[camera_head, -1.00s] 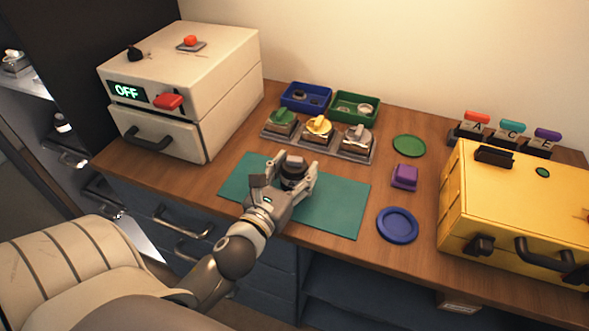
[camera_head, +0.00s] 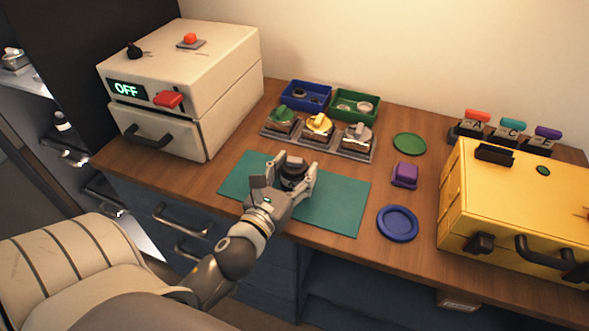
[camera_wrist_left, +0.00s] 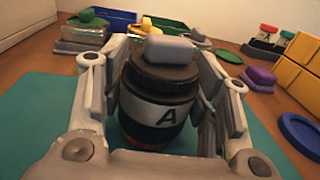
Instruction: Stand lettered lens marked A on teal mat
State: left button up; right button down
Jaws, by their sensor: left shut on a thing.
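The lens marked A (camera_wrist_left: 160,100) is a dark barrel with a pale label band and a light grey block on top. In the left wrist view it stands upright between the fingers. My left gripper (camera_head: 295,172) is shut on it, over the teal mat (camera_head: 335,205). The lens (camera_head: 293,170) also shows in the head view, partly hidden by the fingers. Its base looks at or very near the mat; I cannot tell whether it touches. My right gripper is not in view.
Behind the mat are the holders with green, yellow and grey tops (camera_head: 318,130), a blue bin (camera_head: 306,95) and a green bin (camera_head: 355,105). A purple block (camera_head: 405,175) and blue dish (camera_head: 398,223) lie right. A white machine (camera_head: 180,90) and yellow case (camera_head: 515,210) flank the bench.

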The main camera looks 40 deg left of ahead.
pick_arm(q)
jog(key=o, duration=1)
jog(key=shift+r, duration=0.1)
jog(key=shift+o, duration=0.5)
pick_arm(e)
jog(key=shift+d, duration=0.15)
pick_arm(q)
jog(key=shift+f, duration=0.2)
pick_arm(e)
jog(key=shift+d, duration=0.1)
pick_arm(q)
jog(key=shift+s, duration=0.15)
jog(key=s+d, duration=0.1)
jog(key=s, duration=1)
jog(key=shift+s+d+r, duration=0.15)
jog(key=shift+s+d, duration=0.1)
jog(key=shift+s, duration=0.1)
